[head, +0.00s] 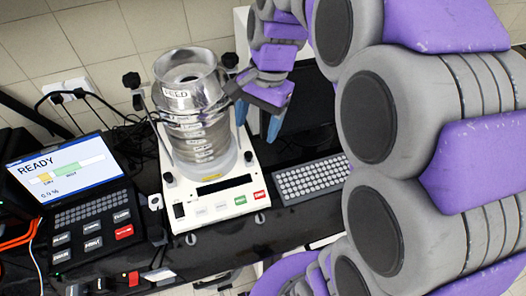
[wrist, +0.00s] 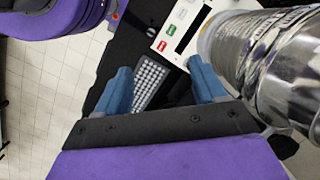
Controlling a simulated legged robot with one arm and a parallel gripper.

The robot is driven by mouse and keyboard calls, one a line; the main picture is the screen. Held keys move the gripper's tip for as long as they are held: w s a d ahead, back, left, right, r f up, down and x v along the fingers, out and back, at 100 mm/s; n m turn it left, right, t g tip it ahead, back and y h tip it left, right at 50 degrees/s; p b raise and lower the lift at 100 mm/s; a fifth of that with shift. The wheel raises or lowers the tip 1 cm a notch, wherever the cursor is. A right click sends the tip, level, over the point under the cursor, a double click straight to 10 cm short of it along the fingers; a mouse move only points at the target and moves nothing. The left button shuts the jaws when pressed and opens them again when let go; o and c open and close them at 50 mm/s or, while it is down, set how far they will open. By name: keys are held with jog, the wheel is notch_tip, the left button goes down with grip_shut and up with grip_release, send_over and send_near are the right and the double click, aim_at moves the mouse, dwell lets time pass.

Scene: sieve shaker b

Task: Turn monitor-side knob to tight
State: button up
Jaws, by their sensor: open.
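The sieve shaker has a white base (head: 222,212) and a metal sieve stack (head: 203,128) with a clear lower part. One black knob (head: 131,80) stands left of the stack top, above a thin rod. Another black knob (head: 230,60) shows behind the stack's right side, close to my arm. My gripper (head: 258,118) is open and empty, just right of the stack, with its blue fingers pointing down. In the wrist view my gripper (wrist: 162,88) has nothing between its fingers, and the stack (wrist: 285,70) is close at right. A dark, knob-like shape (wrist: 284,147) sits at lower right.
A keyboard (head: 310,179) lies right of the shaker, before a dark monitor (head: 308,112) partly hidden by my arm. A control console with a READY screen (head: 66,172) stands at left. Cables run along the wall behind. Bare tile floor (wrist: 45,90) shows in the wrist view.

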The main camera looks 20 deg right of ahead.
jog(key=shift+s+f+n+h+b, duration=0.15)
jog(key=shift+s+f+n+b, duration=0.3)
jog(key=shift+s+f, duration=0.55)
jog(key=shift+s+f+n+h+b, duration=0.15)
jog(key=shift+s+f+n+b, duration=0.3)
jog(key=shift+s+f, duration=0.5)
jog(key=shift+s+r, duration=0.15)
